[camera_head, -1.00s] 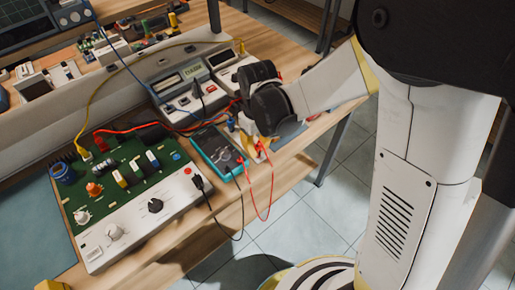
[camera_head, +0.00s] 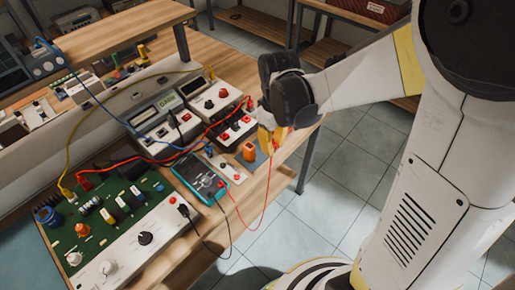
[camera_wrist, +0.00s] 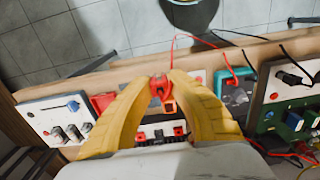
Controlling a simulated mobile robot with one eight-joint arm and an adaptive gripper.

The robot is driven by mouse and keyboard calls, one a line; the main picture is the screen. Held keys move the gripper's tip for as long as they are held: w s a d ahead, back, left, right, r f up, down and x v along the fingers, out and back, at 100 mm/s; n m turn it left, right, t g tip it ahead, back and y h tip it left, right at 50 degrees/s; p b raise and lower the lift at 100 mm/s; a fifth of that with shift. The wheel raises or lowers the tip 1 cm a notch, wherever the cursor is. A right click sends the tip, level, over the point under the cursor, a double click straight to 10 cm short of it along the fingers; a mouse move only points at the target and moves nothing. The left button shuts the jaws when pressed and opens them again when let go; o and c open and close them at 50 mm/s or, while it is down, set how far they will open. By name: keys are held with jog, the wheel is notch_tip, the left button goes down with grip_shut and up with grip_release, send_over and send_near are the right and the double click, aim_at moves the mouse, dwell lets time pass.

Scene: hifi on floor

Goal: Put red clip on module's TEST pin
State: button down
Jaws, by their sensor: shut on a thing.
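My gripper (camera_head: 272,138) is shut on the red clip, its yellow fingers above the bench's front edge. In the wrist view the red clip (camera_wrist: 160,87) sits between the fingertips (camera_wrist: 161,80). A thin red lead (camera_head: 262,212) hangs from the clip in a loop back to the teal multimeter (camera_head: 200,178). A small white board (camera_head: 227,168) with red parts lies beside the meter, with an orange block (camera_head: 249,152) nearby. A white module with red terminals (camera_head: 232,131) stands behind; it also shows below the fingers in the wrist view (camera_wrist: 160,131). I cannot make out a TEST label or pin.
A green circuit board on a white panel (camera_head: 100,215) is left of the meter. Grey instruments (camera_head: 160,120) stand behind. Red, blue, yellow and black leads cross the bench. The tiled floor (camera_head: 340,150) lies beyond the bench edge.

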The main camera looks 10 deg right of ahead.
aim_at(275, 143)
jog(key=shift+d+r, duration=0.25)
jog(key=shift+r, duration=0.2)
jog(key=shift+r+p, duration=2.7)
jog(key=shift+r, duration=0.5)
